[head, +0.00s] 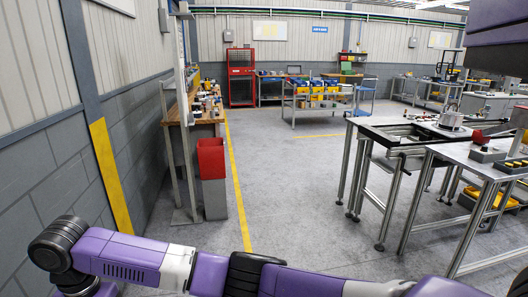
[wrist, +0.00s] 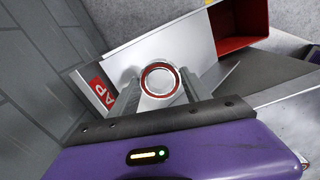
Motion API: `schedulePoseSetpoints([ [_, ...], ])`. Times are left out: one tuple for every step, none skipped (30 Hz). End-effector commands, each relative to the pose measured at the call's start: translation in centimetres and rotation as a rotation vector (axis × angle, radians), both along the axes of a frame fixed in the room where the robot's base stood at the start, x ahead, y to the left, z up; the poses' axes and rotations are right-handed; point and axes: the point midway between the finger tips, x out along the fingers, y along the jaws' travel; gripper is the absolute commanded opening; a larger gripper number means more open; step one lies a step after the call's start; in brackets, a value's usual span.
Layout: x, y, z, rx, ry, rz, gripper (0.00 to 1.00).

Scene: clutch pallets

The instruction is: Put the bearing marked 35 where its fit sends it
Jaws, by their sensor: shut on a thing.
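In the wrist view my gripper (wrist: 160,88) is shut on a round bearing (wrist: 160,67), a pale metal ring with a red inner band. The fingers sit on its left and right sides. Any number on the bearing is not readable. Below it is a pale grey surface (wrist: 170,40) with a red label (wrist: 101,89) on which the letters "AP" show.
A red open bin (wrist: 241,24) lies at the top right of the wrist view. In the head view a red bin (head: 211,157) stands by a wooden workbench (head: 199,117) on the left. Metal tables (head: 393,136) stand on the right. Grey floor (head: 290,180) between is clear.

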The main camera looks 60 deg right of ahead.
Motion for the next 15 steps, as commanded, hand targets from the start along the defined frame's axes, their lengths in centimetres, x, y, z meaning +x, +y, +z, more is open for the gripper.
schedulePoseSetpoints([
  [0.04, -0.04, -0.60, 0.000, -0.001, 0.000, 0.00],
  [0.04, -0.03, -0.68, 0.000, -0.001, 0.000, 0.00],
  [0.04, -0.03, -0.74, 0.000, -0.001, 0.000, 0.00],
  [0.04, -0.03, -0.75, 0.000, -0.001, 0.000, 0.00],
  [0.04, -0.03, -0.73, 0.000, -0.001, 0.000, 0.00],
  [0.03, -0.02, -0.70, 0.000, -0.001, 0.000, 0.00],
  [0.02, -0.02, -0.67, 0.000, -0.001, 0.000, 0.00],
  [0.02, -0.02, -0.65, 0.000, -0.001, 0.000, 0.00],
  [0.02, -0.02, -0.64, 0.000, -0.001, 0.000, 0.00],
  [0.02, -0.01, -0.64, 0.000, -0.001, 0.000, 0.00],
  [0.02, -0.01, -0.64, 0.000, -0.001, 0.000, 0.57],
  [0.02, -0.01, -0.64, 0.000, -0.001, 0.000, 0.65],
  [0.02, -0.01, -0.64, -0.001, 0.000, 0.000, 0.71],
  [0.02, -0.01, -0.65, -0.001, 0.000, 0.000, 0.77],
  [0.02, -0.01, -0.65, -0.001, 0.000, 0.000, 0.81],
])
